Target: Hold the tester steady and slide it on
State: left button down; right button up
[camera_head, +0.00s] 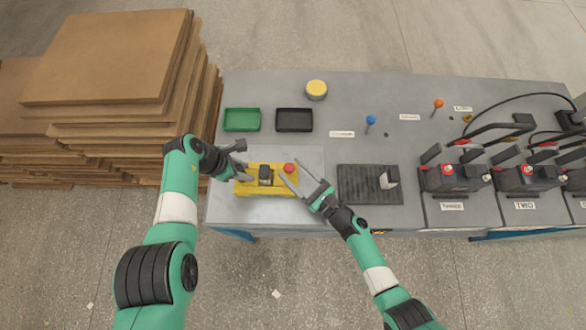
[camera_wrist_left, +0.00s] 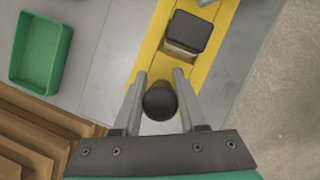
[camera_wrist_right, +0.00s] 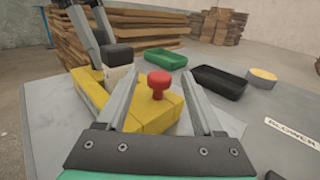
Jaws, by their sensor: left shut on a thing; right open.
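A yellow device (camera_head: 262,188), seemingly the tester, lies on the light grey plate. A dark block (camera_head: 265,174) is at its middle and a red button (camera_head: 289,168) at its right end. My left gripper (camera_head: 238,165) is at the left end; in the left wrist view its fingers are shut on a black round knob (camera_wrist_left: 160,101), with the dark block (camera_wrist_left: 187,33) beyond. My right gripper (camera_head: 292,174) is open at the right end. In the right wrist view the red button (camera_wrist_right: 160,82) shows between its spread fingers; I cannot tell whether they touch the yellow body.
A green tray (camera_head: 242,119), a black tray (camera_head: 294,119) and a yellow round tin (camera_head: 316,89) stand behind. A ribbed black mat (camera_head: 369,195) carries a small block (camera_head: 389,179). Labelled batteries (camera_head: 450,179) stand at right. Stacked boards (camera_head: 115,60) stand at left.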

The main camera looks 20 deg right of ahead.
jog(key=shift+w+a, duration=0.15)
jog(key=shift+w, duration=0.1)
jog(key=shift+c, duration=0.2)
grip_shut()
dwell(1.1)
